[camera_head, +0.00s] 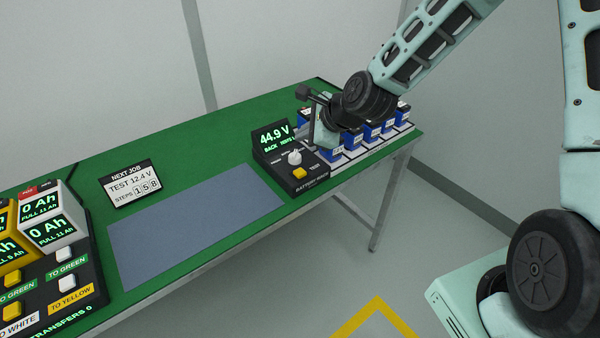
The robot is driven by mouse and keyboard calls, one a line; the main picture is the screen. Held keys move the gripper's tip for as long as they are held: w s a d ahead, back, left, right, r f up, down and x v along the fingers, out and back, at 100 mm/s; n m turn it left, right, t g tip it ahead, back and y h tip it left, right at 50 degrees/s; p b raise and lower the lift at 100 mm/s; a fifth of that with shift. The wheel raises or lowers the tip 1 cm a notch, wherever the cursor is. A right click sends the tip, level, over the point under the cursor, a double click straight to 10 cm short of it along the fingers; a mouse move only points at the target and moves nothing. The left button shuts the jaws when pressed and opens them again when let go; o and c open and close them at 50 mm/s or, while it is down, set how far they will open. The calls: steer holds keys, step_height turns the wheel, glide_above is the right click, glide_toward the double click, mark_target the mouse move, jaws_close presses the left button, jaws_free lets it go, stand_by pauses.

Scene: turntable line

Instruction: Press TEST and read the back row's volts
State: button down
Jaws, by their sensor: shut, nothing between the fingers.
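The battery tester (290,187) stands on the green bench. Its display (273,137) is lit green and reads 44.9 V. A smaller line under it begins with BACK; the rest is too small to read surely. A white knob (294,157) and a yellow button (299,173) sit on its dark top, with the word TEST right of the button. Several blue batteries (371,131) stand in the rack to the right, partly hidden by my arm. My gripper (319,143) is shut and empty, just behind and right of the button, apart from it. Its fingertips are hard to make out.
A NEXT JOB card (134,184) reads TEST 12.4 V, STEPS 1 5 8. A grey-blue mat (195,225) lies empty. A panel with Ah displays and transfer buttons (50,270) fills the left end. The bench's back left is clear.

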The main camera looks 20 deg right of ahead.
steer(key=b, duration=0.6)
glide_above(304, 173)
step_height(304, 173, down, 7)
steer(key=shift+a+r, duration=0.1)
steer(key=shift+r, duration=0.05)
steer(key=shift+f+b, duration=0.55)
steer(key=shift+f, duration=0.35)
steer(key=shift+f, duration=0.1)
stand_by(0.7)
steer(key=shift+f, duration=0.3)
steer(key=shift+f+b, duration=0.4)
stand_by(0.6)
steer(key=shift+r, duration=0.1)
steer(key=shift+r+p, duration=0.75)
steer(key=shift+p, duration=0.15)
